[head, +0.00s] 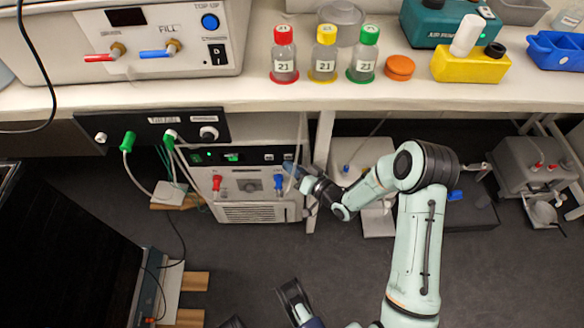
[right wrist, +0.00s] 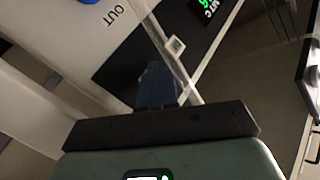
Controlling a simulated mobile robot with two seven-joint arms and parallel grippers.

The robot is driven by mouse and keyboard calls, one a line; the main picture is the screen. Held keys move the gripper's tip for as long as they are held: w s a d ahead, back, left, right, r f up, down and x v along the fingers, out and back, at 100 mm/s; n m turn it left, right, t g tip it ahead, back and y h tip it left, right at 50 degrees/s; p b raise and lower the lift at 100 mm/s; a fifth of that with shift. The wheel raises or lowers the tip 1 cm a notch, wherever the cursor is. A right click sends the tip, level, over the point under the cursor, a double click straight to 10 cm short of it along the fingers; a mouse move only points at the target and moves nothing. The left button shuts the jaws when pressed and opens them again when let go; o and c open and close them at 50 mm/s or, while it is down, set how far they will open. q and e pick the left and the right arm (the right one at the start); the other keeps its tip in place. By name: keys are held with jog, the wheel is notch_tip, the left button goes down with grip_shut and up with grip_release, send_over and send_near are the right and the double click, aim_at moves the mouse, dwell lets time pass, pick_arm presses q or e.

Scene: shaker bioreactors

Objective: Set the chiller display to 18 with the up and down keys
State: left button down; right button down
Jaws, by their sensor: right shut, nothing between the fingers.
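The chiller (head: 250,198) is a pale box under the bench with a red and a blue valve on its front. Its black control strip has a small lit green display (head: 232,157), whose number is too small to read. My right gripper (head: 291,170) is shut and empty at the right end of this strip, above the blue valve; contact with a key cannot be told. In the right wrist view its blue fingertips (right wrist: 157,85) lie in front of the black panel (right wrist: 135,55), with cut-off green characters at the top.
A clear tube (right wrist: 172,45) crosses close to my right fingers. A black panel with green plugs (head: 150,130) and hanging cables is left of the chiller. The bench edge (head: 400,97) overhangs above. Open floor (head: 240,255) lies in front.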

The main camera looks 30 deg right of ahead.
jog(key=shift+w+d+r, duration=0.4)
jog(key=shift+w+d, duration=0.05)
jog(key=shift+w, duration=0.15)
dwell(0.8)
jog(key=shift+r, duration=0.1)
dwell(0.6)
jog(key=shift+s+a+f+p, duration=0.15)
jog(key=shift+s+a+p, duration=0.15)
jog(key=shift+s+a, duration=0.35)
jog(key=shift+s+a+f+p, duration=0.1)
jog(key=shift+s+a+p, duration=0.25)
jog(key=shift+s, duration=0.55)
jog(key=shift+s+a+f+p, duration=0.15)
jog(key=shift+s+a+p, duration=0.1)
jog(key=shift+s+a, duration=0.4)
jog(key=shift+s+d, duration=0.1)
jog(key=shift+d, duration=0.05)
